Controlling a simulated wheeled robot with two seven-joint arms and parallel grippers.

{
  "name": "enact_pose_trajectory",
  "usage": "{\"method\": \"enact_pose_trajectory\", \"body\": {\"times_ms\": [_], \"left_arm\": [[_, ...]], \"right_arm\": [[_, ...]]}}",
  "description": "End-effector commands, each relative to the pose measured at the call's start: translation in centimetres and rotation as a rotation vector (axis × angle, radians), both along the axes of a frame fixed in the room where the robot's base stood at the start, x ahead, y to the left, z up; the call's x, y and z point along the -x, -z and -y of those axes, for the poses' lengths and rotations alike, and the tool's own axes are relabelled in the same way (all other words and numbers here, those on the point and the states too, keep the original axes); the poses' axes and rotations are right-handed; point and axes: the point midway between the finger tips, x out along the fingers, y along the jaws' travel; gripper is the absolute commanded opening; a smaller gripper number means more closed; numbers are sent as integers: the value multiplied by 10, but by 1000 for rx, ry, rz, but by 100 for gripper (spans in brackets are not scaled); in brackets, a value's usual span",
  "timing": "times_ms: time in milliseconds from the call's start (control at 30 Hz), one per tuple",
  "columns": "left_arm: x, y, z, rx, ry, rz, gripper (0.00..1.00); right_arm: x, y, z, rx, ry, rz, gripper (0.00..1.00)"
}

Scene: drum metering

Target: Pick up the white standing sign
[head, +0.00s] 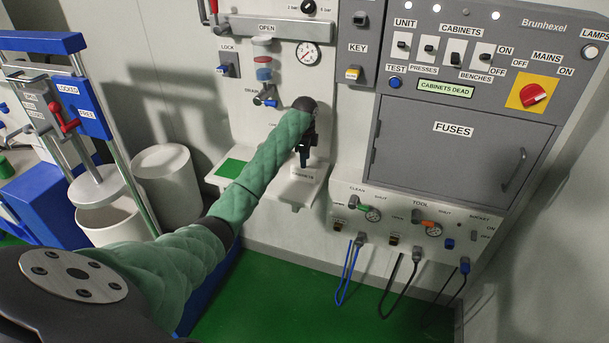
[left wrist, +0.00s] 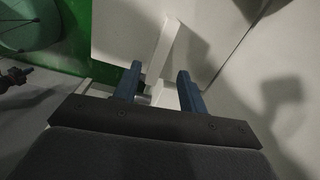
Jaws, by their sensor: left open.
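The white standing sign (head: 304,175) is on the pale shelf (head: 283,190) below the pressure gauge, its dark lettering too small to read. In the left wrist view a narrow white upright piece (left wrist: 162,48), which looks like the sign seen from above, lies just past and between the fingertips. My left gripper (head: 305,157) points down right above the sign and hides part of it. In the left wrist view its two blue fingers (left wrist: 159,76) are apart with nothing clearly held. I cannot tell whether they touch the sign. My right gripper is not in view.
A green square (head: 231,168) marks the shelf's left part. A valve panel (head: 400,215) with hanging hoses is right of the shelf, below the grey fuse cabinet (head: 455,150). A grey bin (head: 165,180) and a blue-framed press (head: 85,110) stand left. The green floor (head: 290,285) is clear.

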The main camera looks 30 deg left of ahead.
Motion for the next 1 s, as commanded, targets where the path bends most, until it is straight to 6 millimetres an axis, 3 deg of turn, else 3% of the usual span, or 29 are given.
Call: {"method": "enact_pose_trajectory", "body": {"times_ms": [233, 600, 1000], "left_arm": [[2, 2, 0, -1, 115, -12, 42], [2, 29, -1, 0, 117, -12, 42], [3, 66, -5, -1, 116, -13, 42]], "right_arm": [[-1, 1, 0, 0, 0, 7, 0], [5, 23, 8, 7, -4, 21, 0], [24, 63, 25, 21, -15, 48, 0]]}}
